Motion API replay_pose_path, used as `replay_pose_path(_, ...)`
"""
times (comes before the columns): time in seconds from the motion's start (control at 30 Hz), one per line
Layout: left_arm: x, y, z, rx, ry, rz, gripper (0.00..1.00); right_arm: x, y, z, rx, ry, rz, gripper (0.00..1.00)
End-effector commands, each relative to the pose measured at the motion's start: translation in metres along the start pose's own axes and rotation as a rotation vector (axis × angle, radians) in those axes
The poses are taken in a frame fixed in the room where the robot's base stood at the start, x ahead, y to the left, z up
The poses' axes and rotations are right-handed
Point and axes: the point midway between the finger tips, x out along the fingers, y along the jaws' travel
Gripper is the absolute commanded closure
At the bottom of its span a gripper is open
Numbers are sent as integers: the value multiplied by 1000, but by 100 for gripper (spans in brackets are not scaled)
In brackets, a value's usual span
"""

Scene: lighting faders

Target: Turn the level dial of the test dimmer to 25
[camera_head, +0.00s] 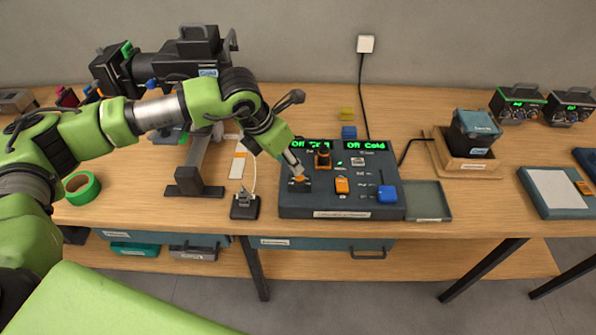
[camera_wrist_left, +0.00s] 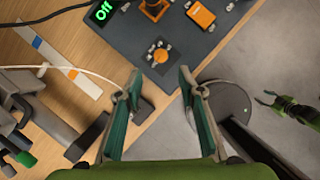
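The test dimmer (camera_head: 300,211) is a dark blue-grey console on the workbench. Its green displays (camera_head: 367,147) read "Off" and "Cold", partly hidden by my arm. A small dial with an orange top (camera_wrist_left: 160,56) sits on its near-left corner; I cannot read its label or setting. My left gripper (camera_head: 296,175) is over this corner in the head view. In the wrist view, my left gripper (camera_wrist_left: 160,78) has its fingers well apart, with nothing between them, and the dial shows just beyond the tips. I cannot tell how high the tips are.
An orange knob (camera_head: 323,159), an orange switch (camera_head: 342,185) and a blue fader cap (camera_head: 387,194) are on the same console. A small cabled device (camera_head: 245,206) stands left of it, a shallow tray (camera_head: 427,201) right of it. The bench front edge is close.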

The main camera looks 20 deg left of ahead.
Motion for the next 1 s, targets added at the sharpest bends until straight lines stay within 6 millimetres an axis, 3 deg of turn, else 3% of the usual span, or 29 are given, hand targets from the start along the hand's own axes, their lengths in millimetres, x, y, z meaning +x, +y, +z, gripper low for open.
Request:
replay_pose_path(0.1,24,-1,1,0,5,-3,64,-14,0,-1,0,0,0,56)
replay_pose_path(0.4,77,-1,1,1,1,-2,64,-30,0,-2,0,-1,0,56)
replay_pose_path(0.6,91,-1,0,1,-1,-2,64,-32,0,-2,0,-1,0,56)
replay_pose_path(0.87,92,-1,0,1,-1,-2,64,-32,0,-2,0,-1,-1,56)
replay_pose_path(1.0,92,-1,0,1,-1,-2,98,-32,0,-2,0,-1,-1,56)
